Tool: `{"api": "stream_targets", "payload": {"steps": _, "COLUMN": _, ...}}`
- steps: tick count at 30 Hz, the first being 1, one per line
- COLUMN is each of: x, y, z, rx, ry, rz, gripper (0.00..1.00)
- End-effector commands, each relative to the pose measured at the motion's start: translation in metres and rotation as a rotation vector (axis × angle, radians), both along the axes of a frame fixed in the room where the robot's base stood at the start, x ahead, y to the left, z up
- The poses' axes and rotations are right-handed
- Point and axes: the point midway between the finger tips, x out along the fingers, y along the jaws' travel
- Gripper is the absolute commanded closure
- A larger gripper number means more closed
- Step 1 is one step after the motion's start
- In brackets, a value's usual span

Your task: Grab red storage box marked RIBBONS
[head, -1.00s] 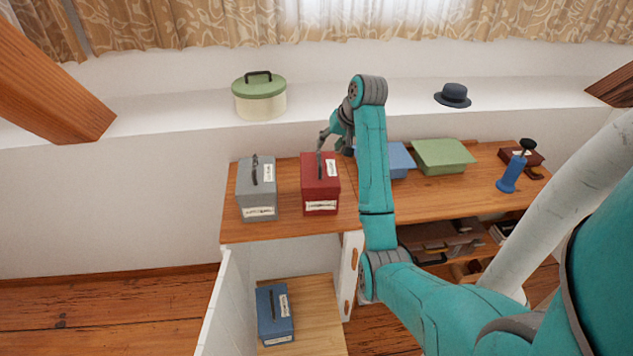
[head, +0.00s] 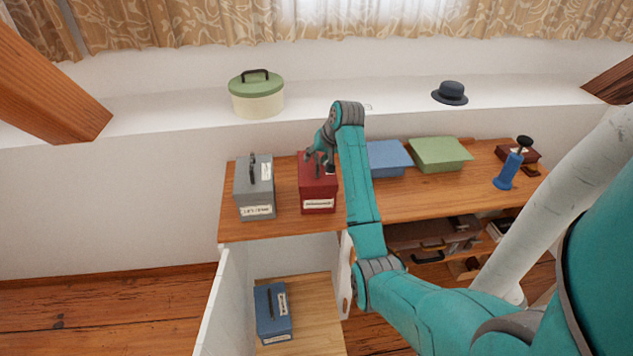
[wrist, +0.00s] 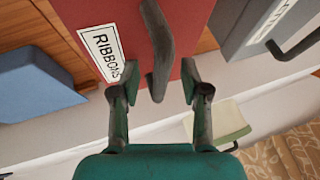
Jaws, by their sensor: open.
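The red storage box (head: 319,195) stands on the wooden cabinet top, between a grey box and a blue box. In the wrist view the red box (wrist: 200,14) shows a white label reading RIBBONS and a dark strap handle (wrist: 158,50) on its lid. My gripper (wrist: 160,88) is open, with one finger on each side of the handle's end. In the head view my gripper (head: 320,162) is over the box's lid, and it partly hides the lid and handle. I cannot tell whether the fingers touch the box.
A grey box (head: 255,190) stands close on the left. A blue box (head: 388,158) and a green box (head: 440,154) are on the right. A green-lidded round tin (head: 257,97) and a hat (head: 450,93) sit on the ledge behind. Another blue box (head: 272,314) lies below.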

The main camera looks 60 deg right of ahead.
Motion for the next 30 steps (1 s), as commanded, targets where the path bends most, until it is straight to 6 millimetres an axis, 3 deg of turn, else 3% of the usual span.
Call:
{"api": "stream_targets", "payload": {"steps": 2, "x": 0.000, "y": 0.000, "z": 0.000, "rx": 0.000, "ry": 0.000, "rz": 0.000, "gripper": 0.54}}
{"api": "stream_targets", "payload": {"steps": 8, "x": 0.000, "y": 0.000, "z": 0.000, "rx": 0.000, "ry": 0.000, "rz": 0.000, "gripper": 1.00}}
{"api": "stream_targets", "payload": {"steps": 25, "x": 0.000, "y": 0.000, "z": 0.002, "rx": -0.003, "ry": -0.003, "rz": 0.000, "gripper": 1.00}}
{"api": "stream_targets", "payload": {"steps": 30, "x": 0.001, "y": -0.001, "z": 0.015, "rx": -0.005, "ry": -0.004, "rz": 0.000, "gripper": 1.00}}
